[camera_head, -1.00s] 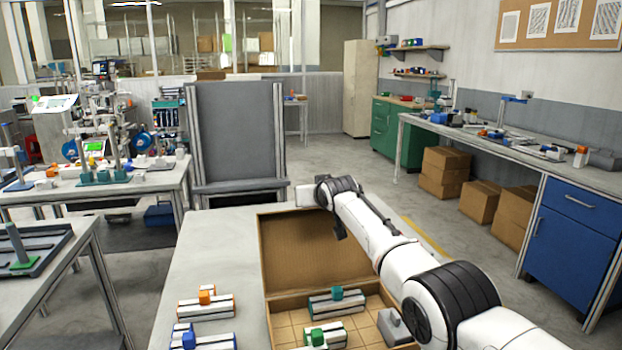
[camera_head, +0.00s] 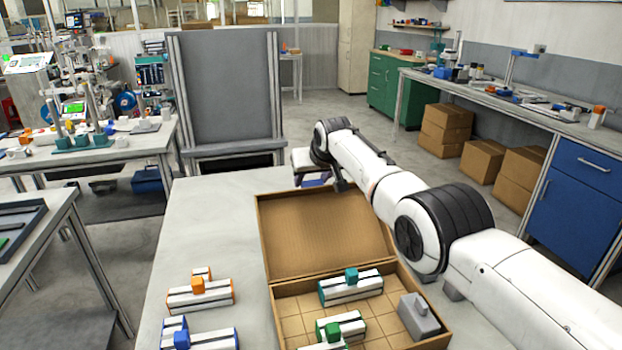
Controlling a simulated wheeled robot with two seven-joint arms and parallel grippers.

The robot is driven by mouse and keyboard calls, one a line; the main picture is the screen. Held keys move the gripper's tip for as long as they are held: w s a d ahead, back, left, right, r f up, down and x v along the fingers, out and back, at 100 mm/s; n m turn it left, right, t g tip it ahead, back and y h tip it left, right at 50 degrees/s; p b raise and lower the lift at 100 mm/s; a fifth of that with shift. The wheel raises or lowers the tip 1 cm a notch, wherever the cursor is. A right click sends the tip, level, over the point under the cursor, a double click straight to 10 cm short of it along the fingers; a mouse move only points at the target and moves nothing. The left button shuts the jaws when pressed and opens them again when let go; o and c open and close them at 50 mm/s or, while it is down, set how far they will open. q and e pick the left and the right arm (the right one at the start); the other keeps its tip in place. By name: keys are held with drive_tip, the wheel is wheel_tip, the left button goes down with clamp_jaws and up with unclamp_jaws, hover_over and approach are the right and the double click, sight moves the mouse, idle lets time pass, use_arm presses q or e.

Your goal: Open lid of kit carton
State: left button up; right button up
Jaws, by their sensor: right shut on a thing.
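The kit carton (camera_head: 285,293) is an open brown cardboard box on the light table, with a gridded floor. Its lid (camera_head: 315,235) stands raised at the far side of the box. My right arm reaches in from the right, passing in front of the lid's right part. My right gripper (camera_head: 341,186) is at the lid's top edge, shut on it; the fingertips are partly hidden by the arm. My left gripper is not in view.
An orange-topped block (camera_head: 200,293) and a blue-topped block (camera_head: 199,338) lie on the table left of the carton. The tabletop (camera_head: 205,225) behind them is clear. A grey upright panel (camera_head: 229,90) stands beyond the table.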

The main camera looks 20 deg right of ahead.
drive_tip(key=shift+w+d+r, duration=0.1)
drive_tip(key=shift+w+r, duration=0.1)
drive_tip(key=shift+r, duration=0.3)
drive_tip(key=shift+w+d+r, duration=0.1)
drive_tip(key=shift+w+r, duration=0.05)
drive_tip(key=shift+r, duration=0.3)
drive_tip(key=o, duration=1.2)
drive_tip(key=shift+c, duration=0.2)
drive_tip(key=o, duration=0.3)
drive_tip(key=shift+f, duration=0.1)
drive_tip(key=shift+o, duration=0.2)
drive_tip(key=shift+s+a+f, duration=0.1)
drive_tip(key=shift+a+f, duration=0.05)
drive_tip(key=shift+f, duration=0.1)
drive_tip(key=p, duration=0.1)
drive_tip(key=r+p, duration=0.1)
drive_tip(key=shift+s+r+p, duration=0.15)
drive_tip(key=shift+s+p, duration=0.15)
drive_tip(key=shift+s, duration=0.05)
drive_tip(key=shift+s+r+p, duration=0.35)
drive_tip(key=shift+s+p, duration=0.15)
drive_tip(key=shift+p, duration=0.3)
drive_tip(key=shift+s+r, duration=0.1)
drive_tip(key=shift+s, duration=0.15)
drive_tip(key=v, duration=0.7)
drive_tip(key=shift+b, duration=0.3)
